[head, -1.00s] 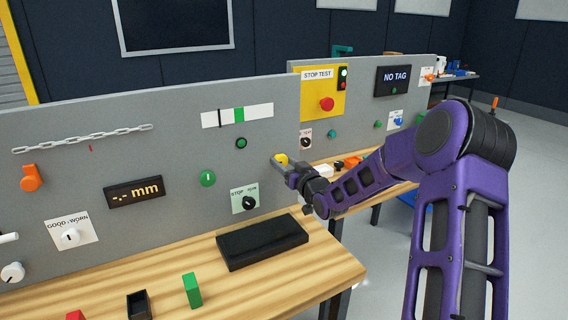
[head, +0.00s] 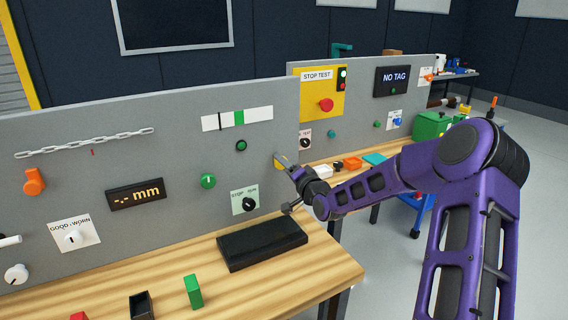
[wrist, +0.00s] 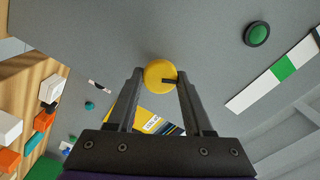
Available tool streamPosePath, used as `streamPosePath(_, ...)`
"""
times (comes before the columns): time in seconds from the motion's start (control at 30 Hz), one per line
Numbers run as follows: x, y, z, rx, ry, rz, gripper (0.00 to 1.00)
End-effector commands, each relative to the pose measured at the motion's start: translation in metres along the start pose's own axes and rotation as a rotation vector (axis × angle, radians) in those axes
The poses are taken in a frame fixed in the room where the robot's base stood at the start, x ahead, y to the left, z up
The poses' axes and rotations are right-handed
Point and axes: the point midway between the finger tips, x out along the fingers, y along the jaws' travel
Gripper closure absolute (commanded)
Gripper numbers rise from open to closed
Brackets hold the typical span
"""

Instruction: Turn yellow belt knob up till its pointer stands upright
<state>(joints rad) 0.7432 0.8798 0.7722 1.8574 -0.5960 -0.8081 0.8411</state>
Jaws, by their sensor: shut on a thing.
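The yellow belt knob (head: 277,164) sits on the grey panel near its right edge, mostly hidden behind my gripper in the head view. In the wrist view the round yellow knob (wrist: 157,72) sits between my two dark fingertips. My gripper (wrist: 160,75) is shut on it from both sides; it also shows in the head view (head: 284,161). The knob's short dark pointer (wrist: 170,81) points to the right of the wrist picture, towards the white strip. It looks slanted to that strip, not square to it.
A white strip with a green band (head: 238,117) and a dark-ringed green button (head: 241,146) are up and left of the knob. A STOP/RUN switch (head: 249,204) is below left. A black block (head: 262,242) lies on the wooden bench (head: 330,268). A second panel stands behind.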

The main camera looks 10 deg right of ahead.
Motion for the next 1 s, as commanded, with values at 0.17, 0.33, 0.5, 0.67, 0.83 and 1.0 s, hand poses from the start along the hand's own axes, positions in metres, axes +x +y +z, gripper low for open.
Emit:
streamPosePath(0.17, -0.0003, 0.0001, -0.0006, 0.167, 0.001, 0.0, 1.0)
streamPosePath(0.33, -0.0003, 0.001, -0.0003, 0.305, 0.0, 0.001, 1.0)
streamPosePath(0.5, -0.0004, 0.0013, -0.0003, 0.413, 0.001, 0.001, 1.0)
streamPosePath(0.67, -0.0002, 0.0013, 0.0001, 0.483, 0.0, 0.001, 1.0)
streamPosePath(0.83, -0.0002, 0.0014, 0.0002, 0.524, 0.0, 0.001, 1.0)
streamPosePath(1.0, -0.0002, 0.0014, 0.0003, 0.54, 0.0, 0.001, 1.0)
